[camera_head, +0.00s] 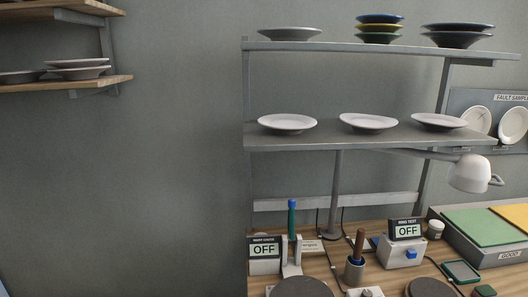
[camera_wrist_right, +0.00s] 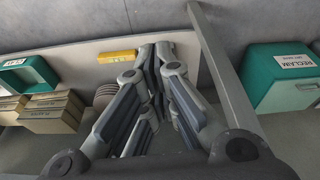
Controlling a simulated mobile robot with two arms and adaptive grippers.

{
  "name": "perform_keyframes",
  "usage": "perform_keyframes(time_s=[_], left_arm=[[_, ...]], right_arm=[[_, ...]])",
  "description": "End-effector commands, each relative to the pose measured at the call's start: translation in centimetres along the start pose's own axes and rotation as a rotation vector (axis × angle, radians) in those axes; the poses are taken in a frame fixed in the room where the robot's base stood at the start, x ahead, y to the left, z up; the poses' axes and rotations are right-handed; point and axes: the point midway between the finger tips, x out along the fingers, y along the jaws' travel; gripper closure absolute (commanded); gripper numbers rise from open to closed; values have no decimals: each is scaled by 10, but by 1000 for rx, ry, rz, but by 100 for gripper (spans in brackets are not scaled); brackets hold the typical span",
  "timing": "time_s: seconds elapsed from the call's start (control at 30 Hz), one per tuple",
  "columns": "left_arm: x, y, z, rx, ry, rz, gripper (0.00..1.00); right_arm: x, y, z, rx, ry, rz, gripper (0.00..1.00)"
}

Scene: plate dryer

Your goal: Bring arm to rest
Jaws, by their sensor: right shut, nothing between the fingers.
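My right gripper (camera_wrist_right: 157,62) shows in the right wrist view. Its fingers are together and hold nothing. No gripper or arm shows in the head view, and my left gripper is in neither view. Around the right gripper, a grey post (camera_wrist_right: 222,70) runs close along its right side. A pale board stands behind the fingertips.
In the wrist view, a teal RECLAIM bin (camera_wrist_right: 285,80) is at right, tan boxes (camera_wrist_right: 52,112) and another teal bin (camera_wrist_right: 28,74) at left. In the head view, plates stand on a grey rack (camera_head: 340,134) above a wooden bench (camera_head: 322,270) with devices.

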Motion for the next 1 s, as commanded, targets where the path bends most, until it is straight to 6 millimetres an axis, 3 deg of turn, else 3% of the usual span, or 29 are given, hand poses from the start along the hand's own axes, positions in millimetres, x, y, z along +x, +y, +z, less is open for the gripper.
perform_keyframes(time_s=[0.03,0.2,0.5,0.73,0.9,1.0], left_arm=[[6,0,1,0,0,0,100],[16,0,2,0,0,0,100],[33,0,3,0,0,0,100],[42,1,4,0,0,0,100],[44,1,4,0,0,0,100],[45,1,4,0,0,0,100]], right_arm=[[27,-1,13,-2,-16,-1,100],[94,-4,57,-8,-46,-4,100],[183,-8,157,-21,-99,-10,100],[214,-8,224,-29,-128,-12,100],[220,-8,247,-32,-137,-13,100],[220,-8,249,-32,-138,-13,100]])
